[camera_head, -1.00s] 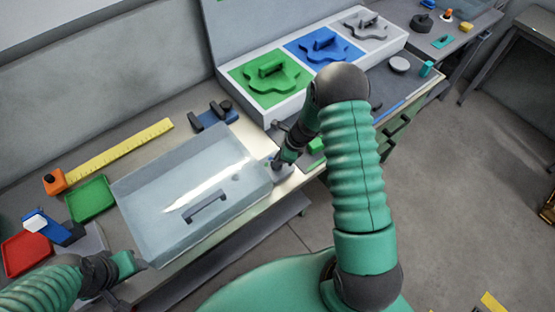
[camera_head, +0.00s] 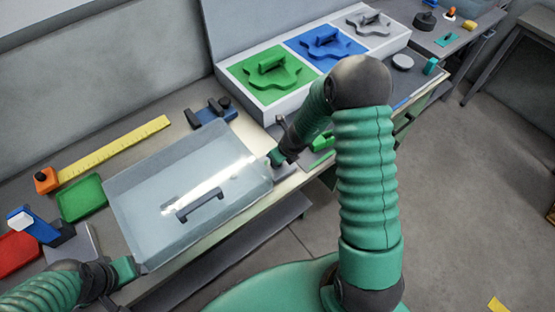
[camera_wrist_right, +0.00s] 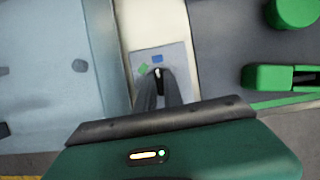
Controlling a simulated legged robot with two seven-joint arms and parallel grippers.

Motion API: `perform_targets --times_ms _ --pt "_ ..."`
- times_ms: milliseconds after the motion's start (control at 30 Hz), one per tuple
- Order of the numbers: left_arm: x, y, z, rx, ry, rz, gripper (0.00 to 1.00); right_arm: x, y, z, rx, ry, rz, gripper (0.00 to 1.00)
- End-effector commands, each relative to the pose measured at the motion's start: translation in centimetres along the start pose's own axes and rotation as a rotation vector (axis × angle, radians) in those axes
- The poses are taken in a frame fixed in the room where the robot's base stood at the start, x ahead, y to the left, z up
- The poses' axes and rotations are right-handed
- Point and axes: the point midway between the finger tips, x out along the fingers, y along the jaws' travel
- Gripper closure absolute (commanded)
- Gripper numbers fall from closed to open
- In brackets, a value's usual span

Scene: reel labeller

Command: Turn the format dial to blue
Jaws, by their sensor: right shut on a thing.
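The format dial's grey plate (camera_wrist_right: 178,58) shows in the right wrist view, with a green mark (camera_wrist_right: 142,68) at left and a blue mark (camera_wrist_right: 157,58) at top. My right gripper (camera_wrist_right: 158,78) is shut on the small dark dial knob, which its fingers mostly hide. A thin pale line on the knob shows between the fingertips, below the blue mark; its exact direction is hard to tell. In the head view my right gripper (camera_head: 277,158) is at the bench's front edge, right of the clear cover. My left gripper (camera_head: 128,268) is at lower left, its fingers not clear.
A clear box-like cover with a dark handle (camera_head: 200,205) stands left of the dial. Behind is a white rack with green (camera_head: 268,72), blue (camera_head: 325,45) and grey (camera_head: 370,22) plates. A yellow ruler (camera_head: 115,147), green tray (camera_head: 82,198) and red tray (camera_head: 18,245) lie left.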

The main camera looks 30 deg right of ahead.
Motion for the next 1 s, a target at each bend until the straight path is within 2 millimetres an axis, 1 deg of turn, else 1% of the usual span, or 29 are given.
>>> perform_targets --times_ms 233,567,600,733,1000 --pt "0.31 0.0 0.07 0.0 0.0 0.0 0.48 -0.05 -0.17 0.01 0.034 0.0 -0.018 1.0" --pt "0.29 0.0 0.07 0.0 0.0 0.0 0.48 -0.08 -0.16 0.05 0.034 -0.001 -0.018 1.0" --pt "0.29 0.0 0.07 0.0 0.0 0.0 0.48 -0.08 -0.15 0.06 0.034 -0.001 -0.017 0.83" --pt "0.29 0.0 0.06 0.0 0.0 0.0 0.48 -0.06 -0.09 0.05 0.033 -0.001 -0.016 0.66" --pt "0.27 0.0 0.06 0.0 0.0 0.0 0.48 -0.05 -0.01 0.05 0.032 0.0 -0.014 0.66"
